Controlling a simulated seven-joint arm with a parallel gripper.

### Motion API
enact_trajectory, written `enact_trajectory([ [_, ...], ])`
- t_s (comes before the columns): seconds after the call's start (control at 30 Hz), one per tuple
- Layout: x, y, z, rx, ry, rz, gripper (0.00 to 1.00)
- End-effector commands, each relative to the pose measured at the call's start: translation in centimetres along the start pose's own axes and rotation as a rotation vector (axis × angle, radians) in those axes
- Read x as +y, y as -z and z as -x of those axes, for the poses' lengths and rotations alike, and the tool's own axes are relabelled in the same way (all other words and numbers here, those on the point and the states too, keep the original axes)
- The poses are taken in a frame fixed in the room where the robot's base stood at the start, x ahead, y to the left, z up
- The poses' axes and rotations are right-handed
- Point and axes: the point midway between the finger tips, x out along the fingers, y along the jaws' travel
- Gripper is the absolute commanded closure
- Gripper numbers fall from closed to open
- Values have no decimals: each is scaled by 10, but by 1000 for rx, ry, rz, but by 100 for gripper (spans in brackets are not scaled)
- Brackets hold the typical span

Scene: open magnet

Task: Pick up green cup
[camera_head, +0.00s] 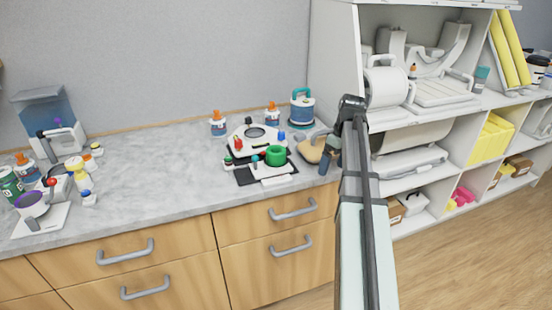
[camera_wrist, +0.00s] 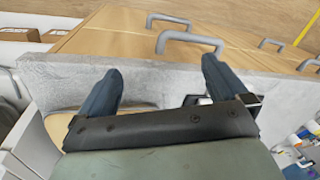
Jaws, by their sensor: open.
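The green cup (camera_head: 276,156) sits on the counter among a cluster of items, at the front of a white device, in the head view. My gripper (camera_head: 325,165) hangs to the right of the cup, near the counter's right front edge, clearly apart from it. In the wrist view my gripper (camera_wrist: 160,72) shows two dark fingers spread apart with nothing held between them. I cannot make out the green cup in the wrist view.
A tan object (camera_head: 311,150) lies between the cup and my gripper. White shelves (camera_head: 400,215) stand on the right. The counter (camera_head: 165,170) is clear left of the cluster.

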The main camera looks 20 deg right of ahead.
Motion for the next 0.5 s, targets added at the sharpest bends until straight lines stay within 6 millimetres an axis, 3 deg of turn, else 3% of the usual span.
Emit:
enact_trajectory([
  [0.03, -3, 13, 21, 18, -23, 6, 0],
  [0.2, -28, 52, 74, 99, -77, 85, 0],
  [0.3, -57, 83, 95, 176, -91, 210, 0],
  [0.5, -96, 120, 109, 282, -96, 402, 0],
])
